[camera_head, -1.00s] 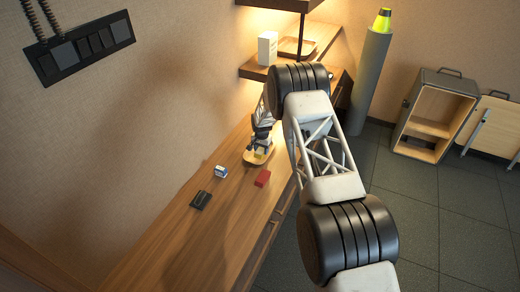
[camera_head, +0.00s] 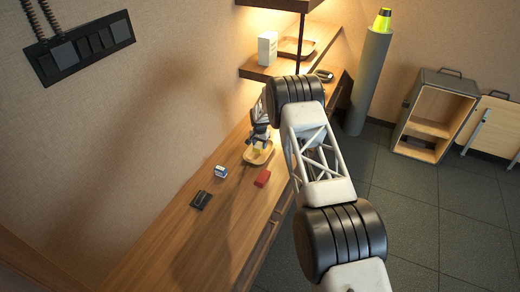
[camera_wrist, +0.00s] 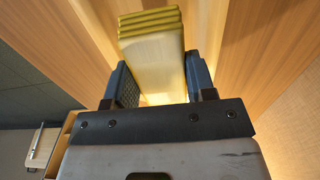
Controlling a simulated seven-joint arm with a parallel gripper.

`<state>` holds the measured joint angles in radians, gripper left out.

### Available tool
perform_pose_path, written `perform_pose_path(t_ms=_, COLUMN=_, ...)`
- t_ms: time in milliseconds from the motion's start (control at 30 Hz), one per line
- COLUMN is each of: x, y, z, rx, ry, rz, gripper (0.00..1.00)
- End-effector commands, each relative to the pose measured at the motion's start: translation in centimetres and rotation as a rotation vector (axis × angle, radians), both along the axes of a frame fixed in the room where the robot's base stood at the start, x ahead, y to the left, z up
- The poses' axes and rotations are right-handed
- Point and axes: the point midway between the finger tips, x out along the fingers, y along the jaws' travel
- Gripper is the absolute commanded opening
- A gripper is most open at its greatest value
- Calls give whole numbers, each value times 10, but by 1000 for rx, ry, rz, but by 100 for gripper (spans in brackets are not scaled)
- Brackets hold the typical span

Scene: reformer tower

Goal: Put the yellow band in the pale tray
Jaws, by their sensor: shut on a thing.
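The yellow band (camera_wrist: 152,55) looks like a pale block with yellow layered edges in the wrist view. My gripper (camera_wrist: 160,78) is shut on it, with a dark finger on each side. In the head view my gripper (camera_head: 259,141) points down over the pale tray (camera_head: 264,160), a small shallow light-wood dish on the long counter. The yellow band (camera_head: 257,149) shows there as a small yellow patch at the tray. I cannot tell whether it touches the tray floor.
A red block (camera_head: 262,178), a blue-and-white item (camera_head: 221,172) and a black item (camera_head: 201,200) lie on the counter (camera_head: 225,225) near the tray. A shelf behind holds a white box (camera_head: 267,48) and another wooden tray (camera_head: 296,47). The wall runs close on the left.

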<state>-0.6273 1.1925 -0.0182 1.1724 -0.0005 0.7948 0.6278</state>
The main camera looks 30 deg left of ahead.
Motion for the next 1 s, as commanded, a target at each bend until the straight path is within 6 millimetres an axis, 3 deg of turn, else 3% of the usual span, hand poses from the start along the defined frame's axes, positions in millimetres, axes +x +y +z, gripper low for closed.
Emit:
perform_pose_path(t_ms=433, x=0, y=0, z=-31, rx=1, ry=0, rz=0, gripper=27)
perform_pose_path(t_ms=967, x=0, y=0, z=-37, rx=0, ry=0, rz=0, gripper=27)
perform_pose_path(t_ms=1000, x=0, y=0, z=-37, rx=0, ry=0, rz=0, gripper=55)
